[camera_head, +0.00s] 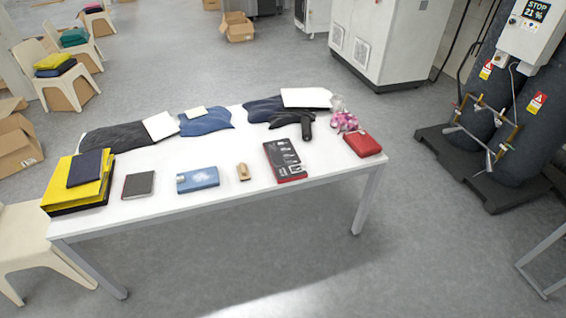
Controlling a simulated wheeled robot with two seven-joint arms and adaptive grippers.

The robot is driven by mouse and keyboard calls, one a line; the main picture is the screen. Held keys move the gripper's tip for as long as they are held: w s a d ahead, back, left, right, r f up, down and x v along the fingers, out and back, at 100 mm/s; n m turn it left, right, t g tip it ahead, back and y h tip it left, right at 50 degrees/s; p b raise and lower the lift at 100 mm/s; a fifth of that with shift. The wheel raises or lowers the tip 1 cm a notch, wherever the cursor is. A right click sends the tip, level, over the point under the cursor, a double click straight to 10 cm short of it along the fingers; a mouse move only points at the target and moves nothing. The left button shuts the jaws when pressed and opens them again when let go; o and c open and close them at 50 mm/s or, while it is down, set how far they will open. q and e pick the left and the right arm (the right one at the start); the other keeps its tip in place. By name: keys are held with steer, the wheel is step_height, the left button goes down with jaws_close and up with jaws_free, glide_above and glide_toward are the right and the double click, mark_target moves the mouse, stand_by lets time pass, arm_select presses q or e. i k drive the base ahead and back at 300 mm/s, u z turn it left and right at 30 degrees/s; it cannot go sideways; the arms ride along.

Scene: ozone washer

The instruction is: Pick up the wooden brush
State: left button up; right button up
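A small tan object (243,172), which looks like the wooden brush, lies on the white table (225,195) near its front edge. A blue box-like item (198,179) is on its left and a dark flat box with red edges (285,161) is on its right, both apart from it. The object is too small to make out bristles. Neither of my grippers is in view, and nothing touches the object.
Also on the table are a dark notebook (138,185), a yellow stack (78,182), a red case (362,144), a pink item (344,121) and folded dark clothes (115,137). A chair (30,245) stands at the left end. Floor in front is clear.

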mark_target(243, 172)
steer(key=z, duration=0.1)
steer(key=i, duration=1.35)
steer(key=u, duration=0.95)
